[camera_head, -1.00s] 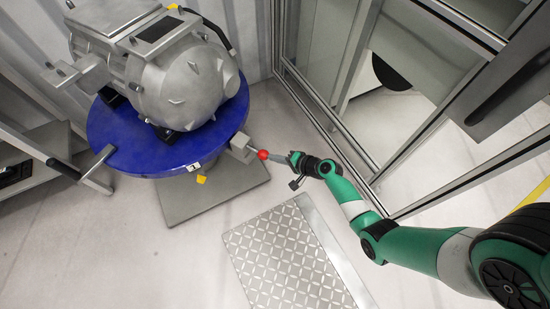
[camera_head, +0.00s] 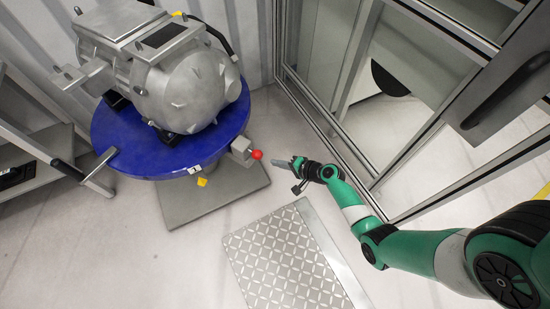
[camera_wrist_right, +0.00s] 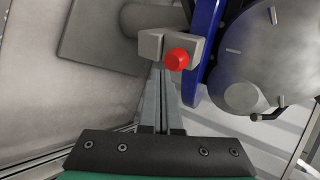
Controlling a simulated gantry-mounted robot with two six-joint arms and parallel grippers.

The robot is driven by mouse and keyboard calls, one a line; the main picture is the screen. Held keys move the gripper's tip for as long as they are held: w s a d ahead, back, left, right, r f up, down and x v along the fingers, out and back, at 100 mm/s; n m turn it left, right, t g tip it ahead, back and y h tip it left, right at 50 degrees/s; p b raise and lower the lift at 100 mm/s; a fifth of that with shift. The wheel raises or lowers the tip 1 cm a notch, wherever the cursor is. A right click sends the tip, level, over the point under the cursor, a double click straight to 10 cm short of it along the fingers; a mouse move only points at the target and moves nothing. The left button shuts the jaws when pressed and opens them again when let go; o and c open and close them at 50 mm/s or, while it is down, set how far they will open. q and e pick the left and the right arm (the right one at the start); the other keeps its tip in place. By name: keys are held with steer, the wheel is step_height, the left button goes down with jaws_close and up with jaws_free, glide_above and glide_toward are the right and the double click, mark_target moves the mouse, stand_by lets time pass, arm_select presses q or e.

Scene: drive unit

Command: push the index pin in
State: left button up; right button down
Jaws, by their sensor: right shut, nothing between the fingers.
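The index pin's red ball knob (camera_head: 256,154) sits close against a grey block (camera_head: 240,149) at the right edge of the blue round table. In the right wrist view the red knob (camera_wrist_right: 177,59) is in front of the grey block (camera_wrist_right: 165,45), just beyond the fingertips. My right gripper (camera_head: 275,161) is shut and empty, its fingers pointing at the knob with a small gap between. In the wrist view its two grey fingers (camera_wrist_right: 162,75) lie together. The pin shaft is hidden behind the knob. My left gripper is not in view.
A large grey drive housing (camera_head: 175,75) stands on the blue table (camera_head: 130,150). A lever with a black grip (camera_head: 68,170) sticks out at left. A patterned floor plate (camera_head: 285,260) lies in front.

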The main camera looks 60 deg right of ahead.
steer(key=p+v, duration=0.4)
steer(key=v, duration=0.5)
steer(key=shift+s+r, duration=0.15)
steer(key=shift+r, duration=0.1)
